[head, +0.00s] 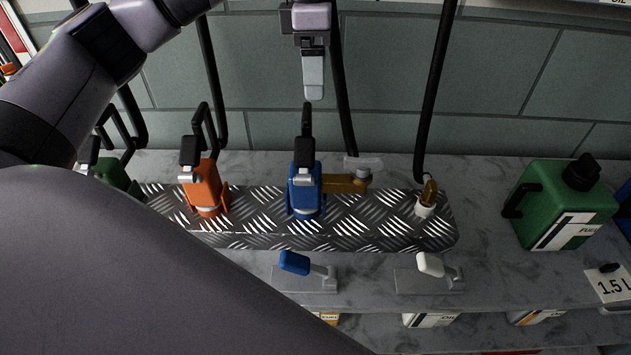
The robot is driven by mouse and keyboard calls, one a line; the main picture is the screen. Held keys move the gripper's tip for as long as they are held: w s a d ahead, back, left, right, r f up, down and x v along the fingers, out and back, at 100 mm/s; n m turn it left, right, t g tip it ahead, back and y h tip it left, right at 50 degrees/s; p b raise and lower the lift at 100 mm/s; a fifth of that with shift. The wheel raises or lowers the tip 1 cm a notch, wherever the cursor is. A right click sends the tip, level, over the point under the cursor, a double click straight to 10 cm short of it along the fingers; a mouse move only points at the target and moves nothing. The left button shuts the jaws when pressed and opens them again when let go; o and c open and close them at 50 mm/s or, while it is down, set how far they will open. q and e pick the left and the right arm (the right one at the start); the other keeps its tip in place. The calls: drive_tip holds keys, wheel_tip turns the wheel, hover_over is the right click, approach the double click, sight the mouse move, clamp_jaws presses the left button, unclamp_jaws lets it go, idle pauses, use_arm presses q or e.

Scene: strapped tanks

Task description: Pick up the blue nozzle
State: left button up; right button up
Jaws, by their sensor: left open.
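The blue nozzle (304,190) stands on the diamond-plate metal strip, roughly in the middle of the head view. It has a blue body with a black upper part, and a brass fitting (343,184) with a grey lever shows just to its right. My left gripper (314,92) hangs in from the top edge, above and apart from the blue nozzle. Its fingers point down and show nearly edge-on, so they overlap; it is open with nothing seen in it. My right gripper is out of view.
An orange nozzle (204,192) and a green nozzle (116,174) stand left of the blue one. Black hoses rise behind. A green fuel can (561,205) stands right. Blue (293,263) and white (430,264) levers sit in front. My arm covers the lower left.

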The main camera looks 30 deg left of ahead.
sight(304, 111)
use_arm(q)
drive_tip(key=shift+a+r, duration=0.1)
drive_tip(key=shift+a, duration=0.45)
drive_tip(key=shift+a+f, duration=0.15)
drive_tip(key=shift+f, duration=0.2)
drive_tip(key=f, duration=0.1)
drive_tip(key=f+p, duration=0.1)
drive_tip(key=f, duration=0.3)
drive_tip(key=shift+s+a+f, duration=0.2)
drive_tip(key=shift+s+a, duration=0.1)
drive_tip(key=shift+s, duration=0.1)
drive_tip(key=shift+f, duration=0.35)
drive_tip(key=shift+r, duration=0.1)
clamp_jaws()
